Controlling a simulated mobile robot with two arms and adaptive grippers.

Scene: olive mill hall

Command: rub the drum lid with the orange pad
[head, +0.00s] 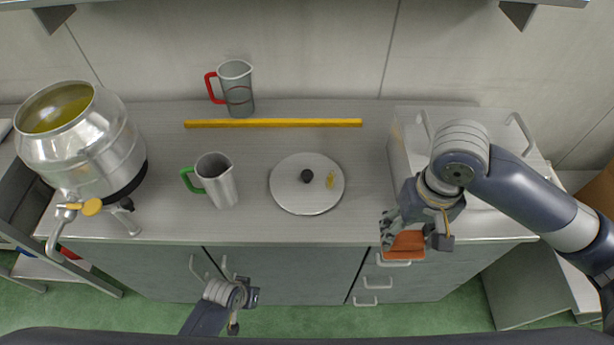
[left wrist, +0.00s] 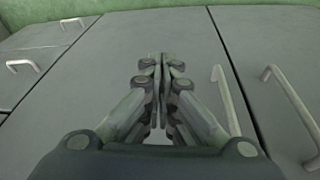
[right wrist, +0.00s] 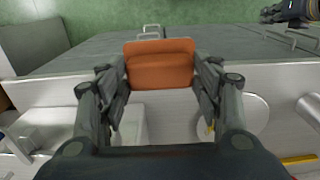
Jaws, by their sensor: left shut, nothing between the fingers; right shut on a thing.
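The drum lid (head: 288,190) is a round pale metal disc lying flat on the bench top. It has a black knob (head: 307,176) in the middle and a yellow smear (head: 330,180) right of the knob. My right gripper (head: 405,232) is shut on the orange pad (head: 404,248), near the bench's front edge, to the right of the lid and apart from it. The pad (right wrist: 160,64) sits between both fingers in the right wrist view, where the lid (right wrist: 255,112) is partly hidden by a finger. My left gripper (left wrist: 160,62) is shut and empty before the cabinet doors.
A steel drum with tap (head: 85,150) stands at the bench's left end. A green-handled jug (head: 217,182) stands left of the lid. A pale box (head: 408,135) with handles is beneath my right arm.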

